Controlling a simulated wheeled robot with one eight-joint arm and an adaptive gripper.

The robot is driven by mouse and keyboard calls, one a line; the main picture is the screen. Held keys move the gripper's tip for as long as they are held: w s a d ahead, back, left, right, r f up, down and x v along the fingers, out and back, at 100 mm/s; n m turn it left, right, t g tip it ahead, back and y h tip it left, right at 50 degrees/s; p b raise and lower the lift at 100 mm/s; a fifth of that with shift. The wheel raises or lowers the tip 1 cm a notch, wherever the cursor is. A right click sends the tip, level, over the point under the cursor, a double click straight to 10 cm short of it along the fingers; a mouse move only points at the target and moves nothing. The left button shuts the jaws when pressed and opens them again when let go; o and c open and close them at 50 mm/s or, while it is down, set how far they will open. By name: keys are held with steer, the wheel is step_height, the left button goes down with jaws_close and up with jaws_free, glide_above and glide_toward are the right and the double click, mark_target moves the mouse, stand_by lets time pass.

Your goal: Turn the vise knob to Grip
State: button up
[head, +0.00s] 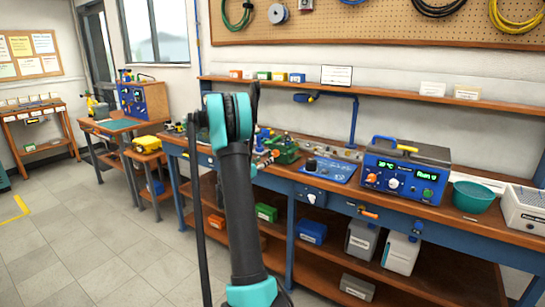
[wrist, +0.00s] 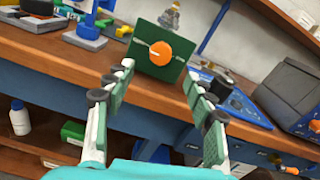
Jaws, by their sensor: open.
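An orange round knob (wrist: 160,52) with a white pointer mark toward its left sits on a dark green plate (wrist: 180,27) in the wrist view. The small white lettering by the knob is too small to read. My gripper (wrist: 158,73) is open and empty, its two fingers apart below and to either side of the knob in the picture. No finger visibly touches the knob. In the head view the green vise (head: 285,152) stands on the bench just right of my arm. My gripper does not show clearly there.
A blue panel (head: 328,171) and a blue control box (head: 403,176) stand right of the vise, with a teal bowl (head: 471,197) beyond. A blue lamp (head: 353,118) rises behind. Bins sit on the shelf below. Floor at left (head: 90,235) is clear.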

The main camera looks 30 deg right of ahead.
mark_target(274, 154)
steer(key=x, duration=0.8)
steer(key=shift+d, duration=0.3)
steer(key=shift+c, duration=0.4)
steer(key=c, duration=1.1)
steer(key=shift+o, duration=0.2)
